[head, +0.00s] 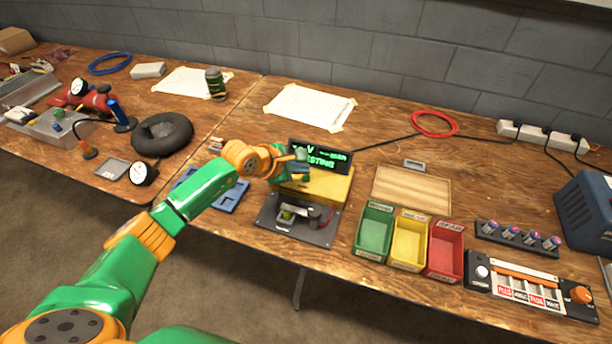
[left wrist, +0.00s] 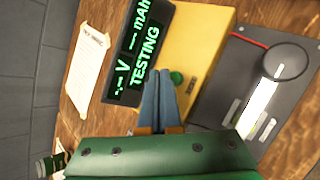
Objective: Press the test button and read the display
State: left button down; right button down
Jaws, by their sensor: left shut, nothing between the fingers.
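The yellow tester (head: 327,187) stands near the middle of the bench, with a dark display (head: 322,158) at its back. In the left wrist view the display (left wrist: 140,50) reads "TESTING" in green, with dashes before V and mAh. A round green button (left wrist: 177,78) sits on the tester's yellow top (left wrist: 203,40). My left gripper (head: 301,155) is above the tester. In the left wrist view its blue-grey fingertips (left wrist: 159,72) are together and empty, just beside the button; I cannot tell whether they touch it. My right gripper is not in view.
A dark plate (head: 300,222) with a cradle lies before the tester. Green, yellow and red bins (head: 408,264) stand to its right, beside a wooden board (head: 412,190). A blue tray (head: 225,195) lies left.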

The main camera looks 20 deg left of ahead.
aim_at(302, 182)
pick_arm(q)
notch_tip(302, 182, up, 5)
jog(key=p, duration=0.3)
dwell(0.4)
